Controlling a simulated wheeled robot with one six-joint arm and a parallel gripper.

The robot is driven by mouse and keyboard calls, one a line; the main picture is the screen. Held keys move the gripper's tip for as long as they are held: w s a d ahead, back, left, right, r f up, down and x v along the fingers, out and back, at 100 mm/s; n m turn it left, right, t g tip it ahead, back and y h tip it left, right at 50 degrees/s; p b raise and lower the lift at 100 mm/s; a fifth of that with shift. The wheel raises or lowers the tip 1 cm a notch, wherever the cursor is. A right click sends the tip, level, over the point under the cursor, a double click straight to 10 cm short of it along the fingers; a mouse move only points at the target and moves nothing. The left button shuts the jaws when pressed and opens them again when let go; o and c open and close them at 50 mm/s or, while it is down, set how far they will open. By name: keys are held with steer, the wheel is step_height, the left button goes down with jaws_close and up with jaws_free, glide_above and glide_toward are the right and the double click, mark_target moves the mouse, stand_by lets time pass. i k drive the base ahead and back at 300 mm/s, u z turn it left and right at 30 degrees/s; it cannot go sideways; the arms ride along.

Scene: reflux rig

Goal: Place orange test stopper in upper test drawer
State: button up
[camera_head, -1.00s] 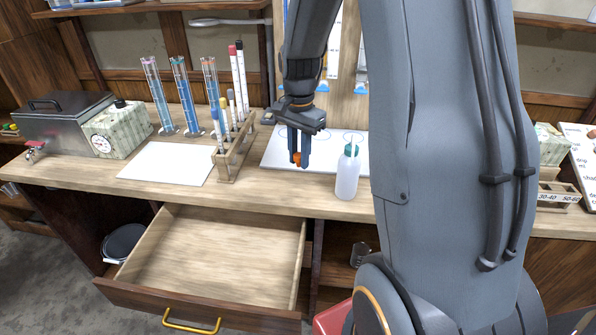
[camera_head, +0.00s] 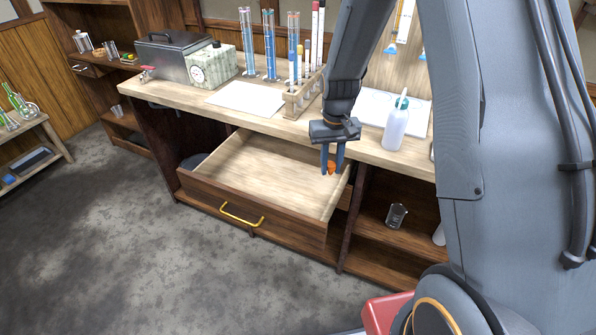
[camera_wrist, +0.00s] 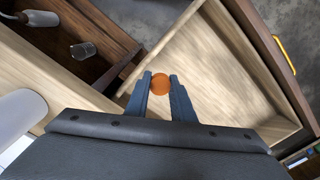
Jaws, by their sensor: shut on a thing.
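The orange stopper (camera_head: 331,168) is held between the fingertips of my gripper (camera_head: 332,171), which is shut on it. It also shows as an orange disc (camera_wrist: 160,85) between the blue-grey fingers in the wrist view. The upper drawer (camera_head: 262,170) is pulled open and its pale wooden inside looks empty. In the head view my gripper appears at the drawer's right rear part, near the right wall. In the wrist view the stopper overlaps the drawer's side wall and floor. The exact height above the drawer is hard to tell.
A white squeeze bottle (camera_head: 396,124) stands on the bench just right of my gripper. A wooden tube rack (camera_head: 300,98) and a white sheet (camera_head: 246,97) are on the bench behind the drawer. A small beaker (camera_head: 396,215) sits on the shelf right of the drawer.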

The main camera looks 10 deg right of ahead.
mark_target(281, 174)
steer(key=k, duration=0.3)
steer(key=u, duration=0.3)
steer(key=i, duration=0.9)
steer(key=u, duration=0.45)
